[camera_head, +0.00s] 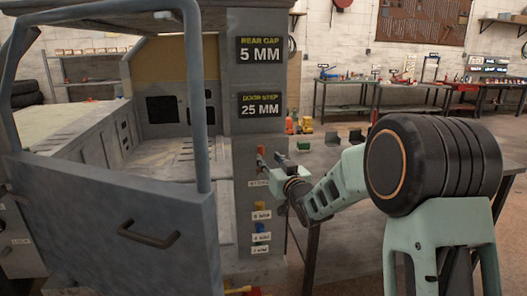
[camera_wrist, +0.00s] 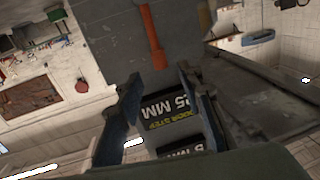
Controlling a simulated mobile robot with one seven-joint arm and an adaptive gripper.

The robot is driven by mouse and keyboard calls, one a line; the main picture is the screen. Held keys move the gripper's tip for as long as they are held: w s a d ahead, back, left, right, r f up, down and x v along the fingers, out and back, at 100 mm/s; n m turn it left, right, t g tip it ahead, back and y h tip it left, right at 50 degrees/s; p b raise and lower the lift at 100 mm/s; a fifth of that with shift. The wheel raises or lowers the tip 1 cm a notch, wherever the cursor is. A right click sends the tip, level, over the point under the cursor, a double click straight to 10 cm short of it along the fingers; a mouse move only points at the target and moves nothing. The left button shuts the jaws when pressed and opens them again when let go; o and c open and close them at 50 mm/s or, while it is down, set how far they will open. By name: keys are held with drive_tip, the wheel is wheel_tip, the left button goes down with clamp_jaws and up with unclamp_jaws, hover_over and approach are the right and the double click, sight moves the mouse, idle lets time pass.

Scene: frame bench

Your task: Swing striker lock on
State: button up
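An orange-red lever (camera_wrist: 152,38), which appears to be the striker lock handle, stands out against the grey pillar in the wrist view. In the head view a small red piece (camera_head: 260,151) shows on the pillar above a partly hidden label (camera_head: 258,183). My gripper (camera_wrist: 158,82) is open, with its two dark fingers apart and nothing seen between them. The lever lies just beyond the fingertips, roughly between their lines. In the head view my gripper (camera_head: 275,164) is beside the pillar, close to the red piece; contact cannot be told.
The grey door (camera_head: 115,235) with a dark handle stands at the left. The pillar carries signs reading 5 MM (camera_head: 260,50) and 25 MM (camera_head: 261,105). Coloured labelled pieces (camera_head: 259,226) sit lower on it. A bench (camera_head: 335,170) with small items stands behind my arm.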

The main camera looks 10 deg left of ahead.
sight(262, 151)
drive_tip(key=x, duration=0.7)
drive_tip(key=shift+w+a, duration=0.1)
drive_tip(key=shift+w, duration=0.15)
clamp_jaws()
